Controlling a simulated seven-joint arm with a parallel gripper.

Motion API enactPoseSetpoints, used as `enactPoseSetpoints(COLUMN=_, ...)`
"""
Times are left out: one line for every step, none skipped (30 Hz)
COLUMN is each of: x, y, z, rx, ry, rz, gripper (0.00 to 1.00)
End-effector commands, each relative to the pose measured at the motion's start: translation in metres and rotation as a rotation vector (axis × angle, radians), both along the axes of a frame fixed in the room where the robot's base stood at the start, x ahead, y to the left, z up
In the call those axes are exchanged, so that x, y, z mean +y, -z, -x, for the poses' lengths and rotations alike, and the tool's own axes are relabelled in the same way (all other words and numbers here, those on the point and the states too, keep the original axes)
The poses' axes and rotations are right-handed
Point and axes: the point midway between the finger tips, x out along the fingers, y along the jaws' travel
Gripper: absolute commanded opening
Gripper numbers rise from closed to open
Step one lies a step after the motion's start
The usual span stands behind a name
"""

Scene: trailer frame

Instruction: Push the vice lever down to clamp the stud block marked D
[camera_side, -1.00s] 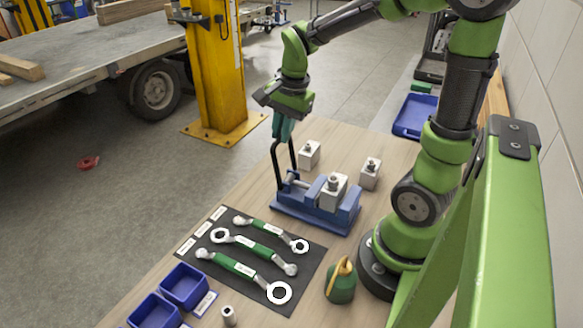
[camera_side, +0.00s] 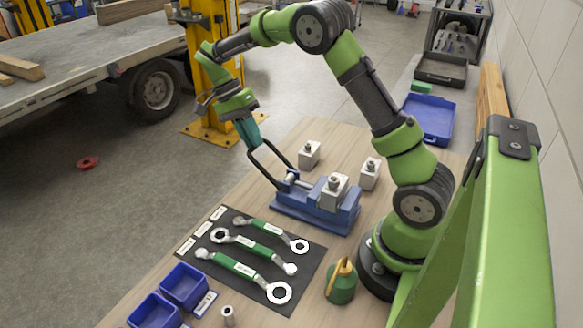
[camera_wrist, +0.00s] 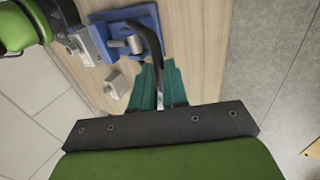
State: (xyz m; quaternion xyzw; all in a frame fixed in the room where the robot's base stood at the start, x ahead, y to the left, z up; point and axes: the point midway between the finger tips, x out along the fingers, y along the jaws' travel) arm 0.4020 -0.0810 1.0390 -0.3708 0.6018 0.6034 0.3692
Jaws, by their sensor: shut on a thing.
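The blue vice (camera_side: 290,208) sits on the wooden bench, and it also shows in the wrist view (camera_wrist: 117,18). A pale stud block (camera_side: 334,192) with a stud on top sits between its jaws; I cannot read a letter on it. The black looped vice lever (camera_side: 262,170) leans up and away from the vice toward the left, well off vertical. My gripper (camera_side: 250,138) is shut on the lever's upper end. In the wrist view, the teal fingers (camera_wrist: 159,66) close around the lever (camera_wrist: 157,42).
Two more stud blocks stand behind the vice, one at the back (camera_side: 309,156) and one to its right (camera_side: 370,174). A dark mat (camera_side: 305,265) with several wrenches lies in front. Left of the bench is open floor.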

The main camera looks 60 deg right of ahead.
Motion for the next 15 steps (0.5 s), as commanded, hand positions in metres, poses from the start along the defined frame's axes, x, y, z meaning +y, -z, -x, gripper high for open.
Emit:
enactPoseSetpoints(x=0.000, y=0.005, z=-0.005, rx=-0.004, ry=-0.002, rz=0.001, gripper=0.00)
enactPoseSetpoints(x=0.000, y=0.008, z=-0.007, rx=-0.005, ry=-0.003, rz=0.001, gripper=0.00)
enactPoseSetpoints(x=0.000, y=0.012, z=-0.011, rx=-0.007, ry=-0.003, rz=0.002, gripper=0.00)
enactPoseSetpoints(x=0.000, y=0.015, z=-0.013, rx=-0.006, ry=-0.003, rz=0.001, gripper=0.00)
enactPoseSetpoints(x=0.000, y=0.017, z=-0.015, rx=-0.007, ry=-0.002, rz=0.000, gripper=0.00)
enactPoseSetpoints(x=0.000, y=0.021, z=-0.018, rx=-0.008, ry=-0.001, rz=0.000, gripper=0.00)
enactPoseSetpoints(x=0.000, y=0.024, z=-0.019, rx=-0.009, ry=-0.002, rz=0.001, gripper=0.00)
enactPoseSetpoints(x=0.000, y=0.026, z=-0.021, rx=-0.010, ry=-0.002, rz=0.001, gripper=0.00)
enactPoseSetpoints(x=0.000, y=0.030, z=-0.023, rx=-0.011, ry=-0.002, rz=0.000, gripper=0.00)
enactPoseSetpoints(x=0.000, y=0.032, z=-0.025, rx=-0.012, ry=-0.002, rz=0.000, gripper=0.00)
enactPoseSetpoints(x=0.000, y=0.034, z=-0.026, rx=-0.014, ry=-0.002, rz=0.000, gripper=0.00)
enactPoseSetpoints(x=0.000, y=0.037, z=-0.028, rx=-0.015, ry=-0.003, rz=0.001, gripper=0.00)
enactPoseSetpoints(x=0.000, y=0.039, z=-0.029, rx=-0.015, ry=-0.003, rz=0.002, gripper=0.00)
enactPoseSetpoints(x=0.000, y=0.041, z=-0.030, rx=-0.016, ry=-0.003, rz=0.001, gripper=0.00)
enactPoseSetpoints(x=0.000, y=0.043, z=-0.031, rx=-0.017, ry=-0.003, rz=0.001, gripper=0.00)
